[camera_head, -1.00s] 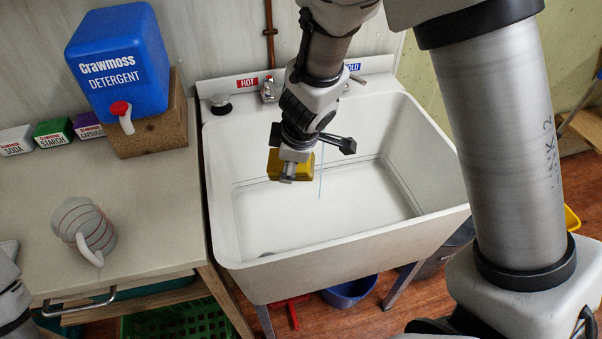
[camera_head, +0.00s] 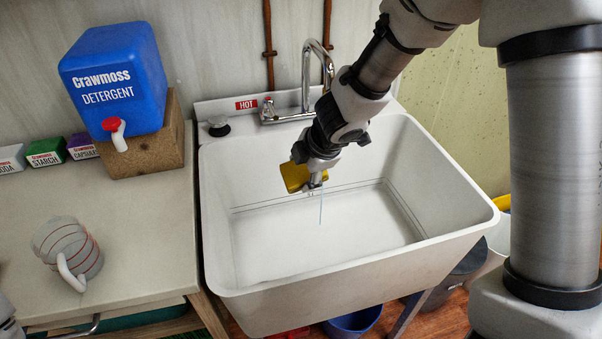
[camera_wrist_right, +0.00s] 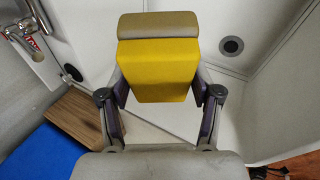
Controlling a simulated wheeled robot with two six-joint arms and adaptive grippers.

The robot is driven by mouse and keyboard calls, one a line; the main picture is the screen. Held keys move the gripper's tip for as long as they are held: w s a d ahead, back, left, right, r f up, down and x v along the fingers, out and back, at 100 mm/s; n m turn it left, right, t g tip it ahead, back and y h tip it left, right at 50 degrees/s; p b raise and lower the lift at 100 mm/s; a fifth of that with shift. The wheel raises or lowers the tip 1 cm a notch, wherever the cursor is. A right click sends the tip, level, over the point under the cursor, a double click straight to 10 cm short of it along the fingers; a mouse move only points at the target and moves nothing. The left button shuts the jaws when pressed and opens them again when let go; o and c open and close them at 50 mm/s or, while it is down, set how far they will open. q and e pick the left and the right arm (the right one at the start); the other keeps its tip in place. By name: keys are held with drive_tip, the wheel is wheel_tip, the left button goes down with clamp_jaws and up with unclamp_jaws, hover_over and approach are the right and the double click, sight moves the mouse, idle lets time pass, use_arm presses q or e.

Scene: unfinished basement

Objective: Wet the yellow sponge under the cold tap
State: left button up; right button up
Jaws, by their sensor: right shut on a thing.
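The yellow sponge (camera_head: 295,178) is in my right gripper (camera_head: 315,181), over the sink basin and below its rim in the head view. In the right wrist view the sponge (camera_wrist_right: 158,72) shows a yellow body with a tan layer, between the two fingers of my right gripper (camera_wrist_right: 160,95). The chrome tap spout (camera_head: 306,68) arches behind my right arm. A thin bluish water stream (camera_head: 321,211) shows just below the gripper; I cannot tell whether it touches the sponge. My arm hides the cold handle and its label. My left gripper is out of view.
The white sink (camera_head: 365,266) has a red HOT label (camera_head: 246,104) and a dark stopper (camera_head: 218,126) on its back ledge. The front basin is clear.

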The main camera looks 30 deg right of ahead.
drive_tip(key=w+d+f+p, duration=0.2)
drive_tip(key=w+d+p, duration=0.3)
drive_tip(key=w+d, duration=0.1)
drive_tip(key=shift+w+p, duration=0.4)
drive_tip(key=shift+w, duration=0.25)
drive_tip(key=shift+a, duration=0.1)
idle(1.3)
drive_tip(key=s+a+b, duration=0.1)
drive_tip(key=s+a+r+b, duration=0.1)
drive_tip(key=s+b, duration=0.1)
drive_tip(key=shift+s+a+r+b, duration=0.15)
drive_tip(key=shift+s+a+b, duration=0.15)
drive_tip(key=shift+a, duration=0.1)
drive_tip(key=shift+s+a+r+b, duration=0.35)
drive_tip(key=shift+s+a+b, duration=0.2)
drive_tip(key=shift+s+a, duration=0.25)
drive_tip(key=shift+s+a+r+b, duration=0.3)
drive_tip(key=shift+s+a, duration=0.2)
drive_tip(key=shift+s, duration=0.15)
drive_tip(key=shift+s+a+r+b, duration=0.15)
drive_tip(key=shift+s+a+r, duration=0.15)
drive_tip(key=shift+s+a, duration=0.25)
drive_tip(key=shift+s+d, duration=0.1)
